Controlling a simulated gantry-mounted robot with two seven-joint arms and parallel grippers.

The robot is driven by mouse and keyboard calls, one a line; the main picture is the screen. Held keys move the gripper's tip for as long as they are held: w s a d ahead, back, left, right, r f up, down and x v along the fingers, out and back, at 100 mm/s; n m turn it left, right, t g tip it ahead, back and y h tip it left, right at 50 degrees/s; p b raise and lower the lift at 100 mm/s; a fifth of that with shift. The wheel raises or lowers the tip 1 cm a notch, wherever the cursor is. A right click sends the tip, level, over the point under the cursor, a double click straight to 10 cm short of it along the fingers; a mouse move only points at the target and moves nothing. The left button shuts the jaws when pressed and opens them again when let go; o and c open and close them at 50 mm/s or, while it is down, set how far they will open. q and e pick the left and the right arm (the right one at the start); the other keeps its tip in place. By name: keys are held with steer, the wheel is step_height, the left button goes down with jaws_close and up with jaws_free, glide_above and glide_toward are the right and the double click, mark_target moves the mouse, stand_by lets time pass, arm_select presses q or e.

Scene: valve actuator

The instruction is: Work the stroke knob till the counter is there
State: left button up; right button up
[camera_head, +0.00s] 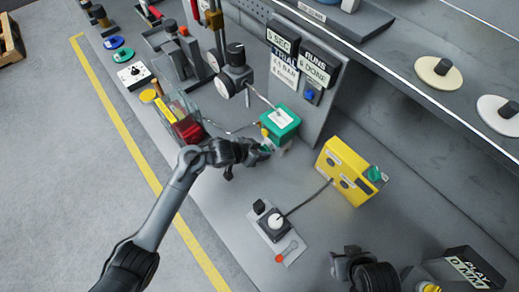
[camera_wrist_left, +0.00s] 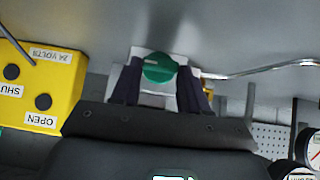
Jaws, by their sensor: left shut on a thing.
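My left gripper (camera_head: 264,149) reaches in from the left to the near side of a green box with a white face (camera_head: 283,119). In the left wrist view its dark fingers (camera_wrist_left: 158,82) are shut around a green knob (camera_wrist_left: 158,68), which sits on a pale block. The gripper hides most of this knob in the head view. A grey panel (camera_head: 318,112) behind the box carries dark signs with white lettering; one sign (camera_head: 315,69) seems to read "RUNS 6 DONE". My right gripper (camera_head: 352,268) is at the bottom edge, and its fingers are not clear.
A yellow control box (camera_head: 347,171), marked "OPEN" and "SHUT" in the wrist view, stands right of my left gripper. A cable joins it to a small dial unit (camera_head: 274,222). A red-and-clear container (camera_head: 187,128) lies to the left. Bare bench separates these things.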

arm_select(q)
steer(key=p, duration=0.1)
steer(key=g+h+p, duration=0.1)
steer(key=p, duration=0.1)
steer(key=shift+w+a+r+n, duration=0.15)
steer(key=shift+r+n, duration=0.1)
steer(key=shift+n, duration=0.15)
steer(key=shift+w+a+f+n+g+h+p, duration=0.15)
steer(key=shift+n+g+h+p, duration=0.15)
steer(key=shift+g+p, duration=0.15)
steer(key=shift+w+f+n+h, duration=0.1)
steer(key=shift+f+n+h, duration=0.2)
steer(key=shift+h, duration=0.2)
steer(key=shift+w+a+n+g+h+b, duration=0.1)
steer(key=shift+a+n+g+h+b, duration=0.1)
steer(key=shift+n+g+h+b, duration=0.5)
steer(key=shift+b, duration=0.3)
steer(key=o, duration=1.1)
steer(key=shift+c, duration=0.2)
steer(key=shift+a, duration=0.1)
